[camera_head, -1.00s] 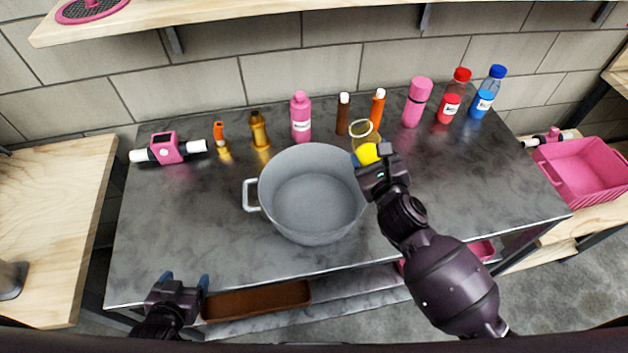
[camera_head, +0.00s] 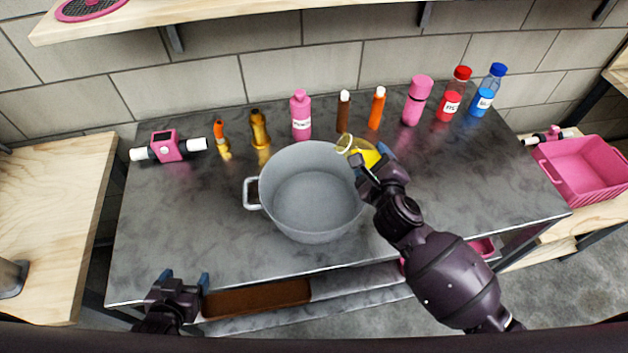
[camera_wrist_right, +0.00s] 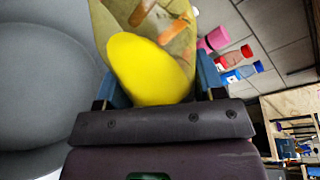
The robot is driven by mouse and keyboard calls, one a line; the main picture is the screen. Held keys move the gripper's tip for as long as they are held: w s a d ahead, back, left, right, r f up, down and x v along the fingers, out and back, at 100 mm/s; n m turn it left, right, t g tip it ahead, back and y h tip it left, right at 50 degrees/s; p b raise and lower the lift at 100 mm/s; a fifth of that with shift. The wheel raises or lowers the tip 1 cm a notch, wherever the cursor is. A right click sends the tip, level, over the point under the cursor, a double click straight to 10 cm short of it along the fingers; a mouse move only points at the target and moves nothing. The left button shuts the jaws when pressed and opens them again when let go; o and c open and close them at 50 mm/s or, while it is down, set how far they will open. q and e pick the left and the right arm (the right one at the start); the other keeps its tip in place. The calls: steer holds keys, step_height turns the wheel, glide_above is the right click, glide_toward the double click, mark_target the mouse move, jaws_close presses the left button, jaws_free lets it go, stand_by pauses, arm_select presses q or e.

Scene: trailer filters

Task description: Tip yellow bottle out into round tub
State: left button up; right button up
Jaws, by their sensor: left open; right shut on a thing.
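The yellow bottle (camera_head: 366,152) is a clear vessel with yellow contents, held by my right gripper (camera_head: 374,166) at the right rim of the round tub. It is tilted, its mouth pointing up and left toward the tub. In the right wrist view the bottle (camera_wrist_right: 150,68) sits between the blue fingers of my right gripper (camera_wrist_right: 158,92). The yellow is still inside it. The round tub (camera_head: 262,190) is grey with a side handle and stands on the dark table; its visible inside looks empty. My left gripper (camera_head: 180,290) is open and empty at the table's front left edge.
Along the back stand several bottles, including a pink bottle (camera_head: 301,116), an orange bottle (camera_head: 377,108), a red bottle (camera_head: 452,98) and a blue bottle (camera_head: 487,92). A pink device (camera_head: 166,146) lies at the back left. The table's left front is clear.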

steer(key=shift+d+n, duration=0.25)
steer(key=shift+n, duration=0.15)
steer(key=shift+d+f+n+h+b, duration=0.25)
steer(key=shift+f+n+h+b, duration=0.15)
steer(key=shift+f+n+b, duration=0.3)
stand_by(0.6)
steer(key=shift+d+n+h, duration=0.2)
steer(key=shift+n+h, duration=0.1)
steer(key=shift+n, duration=0.3)
stand_by(0.5)
steer(key=shift+a+r+p, duration=0.1)
steer(key=shift+a+p, duration=0.1)
steer(key=shift+p, duration=0.2)
steer(key=shift+a+n+p, duration=0.2)
steer(key=shift+n+p, duration=0.1)
steer(key=shift+p, duration=0.05)
steer(key=shift+a+n+h, duration=0.3)
steer(key=shift+n, duration=0.1)
steer(key=shift+a+f+n, duration=0.1)
steer(key=shift+f+n, duration=0.5)
steer(key=shift+f, duration=0.05)
stand_by(1.9)
steer(key=shift+n+h, duration=0.4)
steer(key=shift+h, duration=0.1)
stand_by(1.0)
